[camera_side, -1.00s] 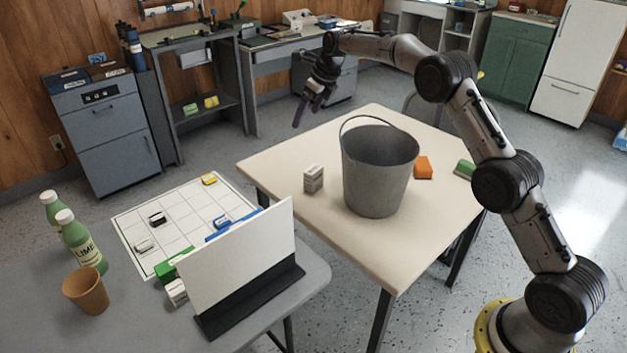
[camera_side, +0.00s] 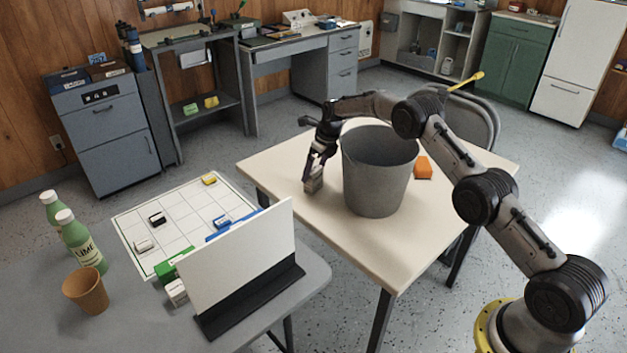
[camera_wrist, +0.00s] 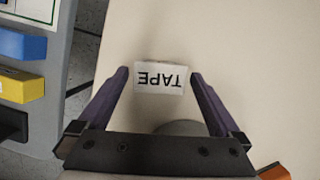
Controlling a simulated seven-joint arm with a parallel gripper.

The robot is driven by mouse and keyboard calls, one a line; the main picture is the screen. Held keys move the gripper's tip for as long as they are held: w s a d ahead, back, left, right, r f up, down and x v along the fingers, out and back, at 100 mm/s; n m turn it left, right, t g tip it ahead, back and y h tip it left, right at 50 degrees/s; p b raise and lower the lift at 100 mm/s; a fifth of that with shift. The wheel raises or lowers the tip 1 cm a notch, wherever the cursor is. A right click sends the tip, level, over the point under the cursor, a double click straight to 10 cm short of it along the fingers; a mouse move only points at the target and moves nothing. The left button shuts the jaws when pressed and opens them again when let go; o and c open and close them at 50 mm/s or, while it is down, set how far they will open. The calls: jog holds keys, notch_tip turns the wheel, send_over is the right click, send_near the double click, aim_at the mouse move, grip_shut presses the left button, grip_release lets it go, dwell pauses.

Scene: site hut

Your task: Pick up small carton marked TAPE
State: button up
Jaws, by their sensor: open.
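The small white carton marked TAPE (camera_wrist: 160,79) stands on the cream table between my two fingertips in the wrist view, its lettering upside down there. In the side view the carton (camera_side: 313,185) is left of the grey bucket, its upper part hidden by my gripper. My gripper (camera_side: 313,176) is lowered over it, pointing down. In the wrist view my gripper (camera_wrist: 159,80) is open, with a finger on each side of the carton; I cannot tell whether either finger touches it.
The grey bucket (camera_side: 376,175) stands close to the right of my gripper. An orange block (camera_side: 423,167) lies right of the bucket. The cream table (camera_side: 350,240) is clear in front. A white upright board (camera_side: 242,258) and a gridded sheet (camera_side: 185,222) are on the grey table at left.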

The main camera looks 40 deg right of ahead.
jog(key=x, duration=0.4)
jog(key=shift+w+f, duration=0.1)
jog(key=shift+f, duration=0.3)
jog(key=shift+c, duration=0.3)
jog(key=c, duration=1.2)
